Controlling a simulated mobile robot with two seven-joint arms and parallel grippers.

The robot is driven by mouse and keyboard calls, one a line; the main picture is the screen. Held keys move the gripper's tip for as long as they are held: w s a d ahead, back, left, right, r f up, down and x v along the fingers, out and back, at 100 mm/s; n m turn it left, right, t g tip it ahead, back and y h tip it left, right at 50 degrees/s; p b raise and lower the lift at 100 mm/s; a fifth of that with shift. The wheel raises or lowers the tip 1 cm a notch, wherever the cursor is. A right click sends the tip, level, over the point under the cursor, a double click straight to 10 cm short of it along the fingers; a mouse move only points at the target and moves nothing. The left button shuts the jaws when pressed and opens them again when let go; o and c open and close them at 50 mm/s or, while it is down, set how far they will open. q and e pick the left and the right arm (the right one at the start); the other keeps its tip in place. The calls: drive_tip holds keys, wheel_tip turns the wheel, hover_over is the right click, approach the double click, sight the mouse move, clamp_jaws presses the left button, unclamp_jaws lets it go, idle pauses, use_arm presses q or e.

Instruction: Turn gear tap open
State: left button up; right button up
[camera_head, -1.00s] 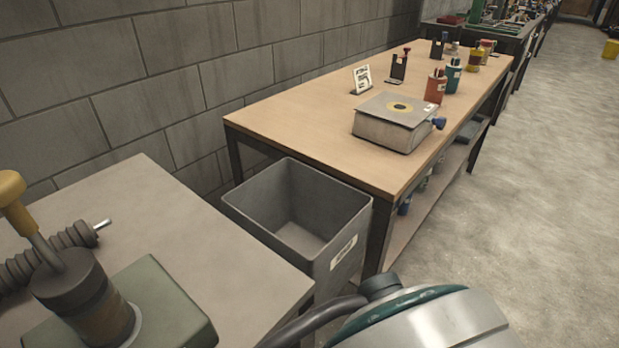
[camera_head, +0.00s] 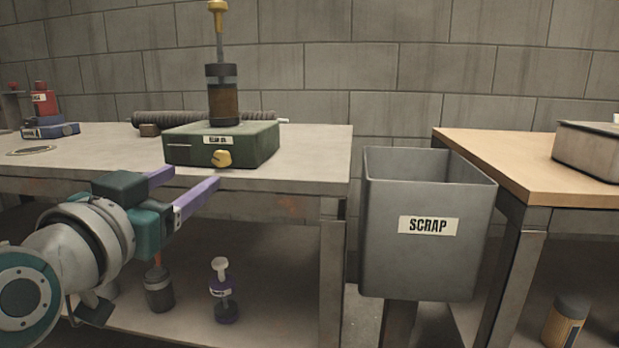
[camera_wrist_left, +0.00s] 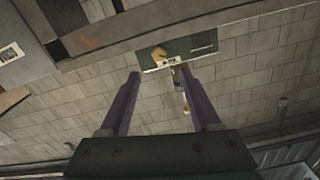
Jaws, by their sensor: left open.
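A dark green box (camera_head: 258,149) stands near the front edge of the grey bench. A small yellow tap knob (camera_head: 221,158) is on its front face, below a white label I cannot read clearly. A dark cylinder (camera_head: 222,98) with a rod and yellow top stands upright on the box. My left gripper (camera_head: 194,176) is open, with two purple fingers pointing towards the box from in front and below. The fingers look empty and apart from the knob. In the left wrist view the knob (camera_wrist_left: 158,53) shows just beyond and between the fingertips. My right gripper is not in view.
A ribbed hose (camera_head: 265,116) lies behind the box. A grey SCRAP bin (camera_head: 425,262) stands right of the bench, beside a wooden table (camera_head: 500,165). A red-topped item (camera_head: 44,105) is at far left. Bottles stand on the lower shelf (camera_head: 275,325).

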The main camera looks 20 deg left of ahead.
sight(220, 160)
use_arm(q)
drive_tip(key=b+x, duration=0.2)
drive_tip(key=x, duration=0.6)
drive_tip(key=shift+w+b, duration=0.35)
drive_tip(key=shift+w, duration=0.05)
clamp_jaws()
